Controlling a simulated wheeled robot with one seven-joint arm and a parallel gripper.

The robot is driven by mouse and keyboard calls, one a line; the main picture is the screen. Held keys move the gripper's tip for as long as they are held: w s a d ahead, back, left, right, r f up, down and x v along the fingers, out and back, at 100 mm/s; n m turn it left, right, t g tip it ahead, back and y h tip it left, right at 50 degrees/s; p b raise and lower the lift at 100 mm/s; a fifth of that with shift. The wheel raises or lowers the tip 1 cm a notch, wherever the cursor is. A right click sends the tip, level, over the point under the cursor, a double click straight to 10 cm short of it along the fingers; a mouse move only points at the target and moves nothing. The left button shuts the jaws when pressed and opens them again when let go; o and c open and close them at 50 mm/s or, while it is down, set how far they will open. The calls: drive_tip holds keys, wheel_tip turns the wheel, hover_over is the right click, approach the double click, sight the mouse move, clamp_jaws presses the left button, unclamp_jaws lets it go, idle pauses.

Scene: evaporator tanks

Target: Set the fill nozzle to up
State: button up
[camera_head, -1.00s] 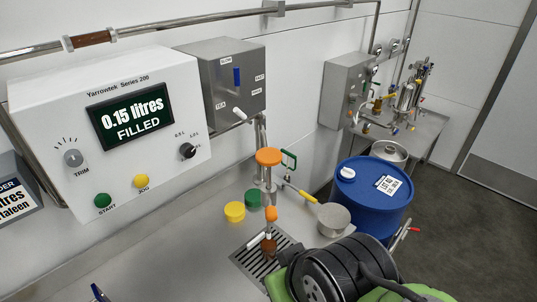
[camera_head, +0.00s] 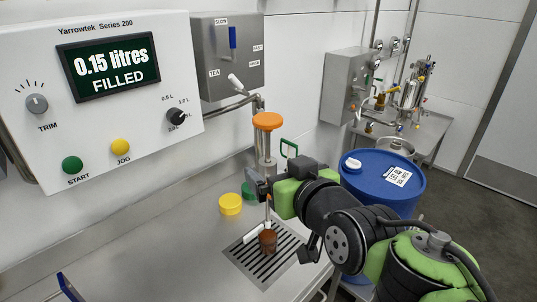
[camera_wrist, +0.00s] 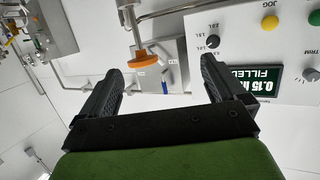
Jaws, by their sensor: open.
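The filler column (camera_head: 266,148) stands over the drain grate, with an orange round cap (camera_head: 267,121) on top. Near its foot a white lever (camera_head: 253,235) slants down to the left, beside a brown cup (camera_head: 268,241) on the grate. Which part is the fill nozzle is not clearly marked. My gripper (camera_head: 256,185) is open at mid-height by the column, below the cap. In the wrist view the scene looks upside down; the orange cap (camera_wrist: 143,60) shows between the spread fingers of my gripper (camera_wrist: 165,78). My gripper partly hides the column's middle.
The control box (camera_head: 112,135) reads 0.15 litres filled. A grey box (camera_head: 228,55) with a blue switch hangs beside it. A blue drum (camera_head: 405,178) stands behind my arm. The front-left counter is mostly clear.

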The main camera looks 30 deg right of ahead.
sight(268, 123)
drive_tip(key=w+d+t+b, duration=0.1)
drive_tip(key=w+d, duration=0.1)
drive_tip(key=w, duration=0.3)
drive_tip(key=w+d+h, duration=0.1)
drive_tip(key=w+d, duration=0.1)
drive_tip(key=w, duration=0.4)
drive_tip(key=w+d+t+b, duration=0.1)
drive_tip(key=w+d, duration=0.1)
drive_tip(key=w, duration=0.4)
drive_tip(key=shift+r+m+t+h+b, duration=0.3)
drive_tip(key=shift+m+h+b, duration=0.05)
drive_tip(key=shift+m+h, duration=0.05)
drive_tip(key=shift+s, duration=0.1)
